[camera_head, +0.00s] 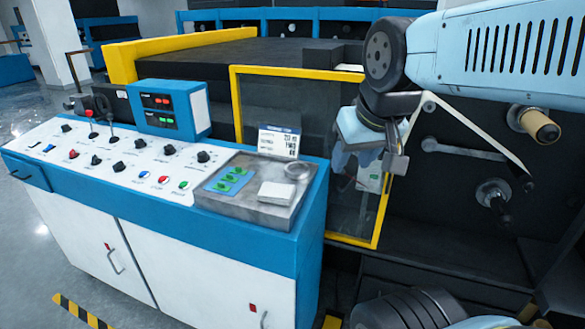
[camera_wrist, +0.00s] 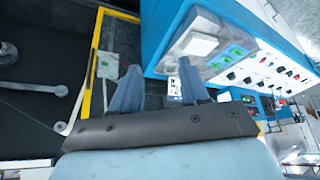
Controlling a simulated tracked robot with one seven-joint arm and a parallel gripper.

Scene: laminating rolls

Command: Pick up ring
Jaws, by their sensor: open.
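A small, pale grey ring (camera_head: 297,169) lies at the back right corner of the grey metal tray (camera_head: 222,205) on the control console. It is faint against the metal. I cannot make it out in the wrist view. My gripper (camera_head: 368,160) is open and empty. It hangs to the right of the tray and apart from it, in front of the yellow-framed glass panel (camera_head: 236,100). In the wrist view my gripper (camera_wrist: 160,68) shows two blue fingers spread apart, with the tray (camera_wrist: 216,60) just to the right of them.
The tray also holds a blue plate with green buttons (camera_head: 229,180) and a white block (camera_head: 276,193). A small printed sign (camera_head: 279,142) stands behind it. A blue control box (camera_head: 168,109), knobs and levers fill the console's left. Laminating rollers (camera_head: 493,193) are at the right.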

